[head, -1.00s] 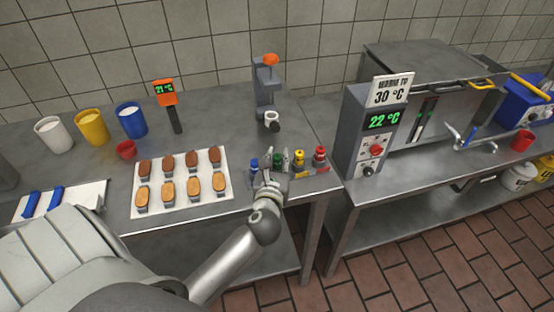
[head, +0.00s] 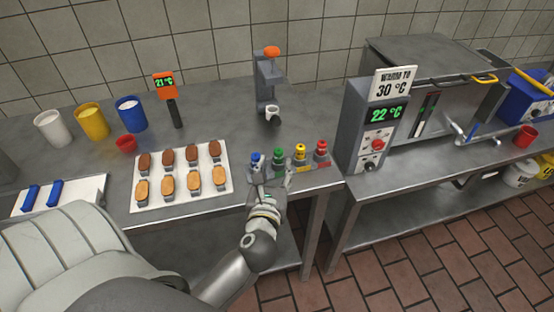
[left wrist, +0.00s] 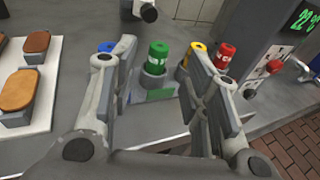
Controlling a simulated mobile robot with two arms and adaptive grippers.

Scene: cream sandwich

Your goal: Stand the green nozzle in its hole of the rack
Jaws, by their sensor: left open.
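The green nozzle (head: 279,158) stands upright in the rack, between the blue nozzle (head: 254,158) and the yellow nozzle (head: 300,152). In the left wrist view the green nozzle (left wrist: 158,57) sits in a grey holder above a green patch of the rack (left wrist: 154,95). My left gripper (head: 276,176) is open and empty, just in front of the rack. In the left wrist view its fingers (left wrist: 160,75) are spread wide, with the green nozzle showing in the gap beyond them. The right gripper is not in view.
A red nozzle (head: 321,150) stands at the rack's right end. A white tray of biscuits (head: 181,188) lies to the left. A grey dispenser (head: 266,85) stands behind, and the heater's control box (head: 352,118) is to the right. Bare table lies behind the rack.

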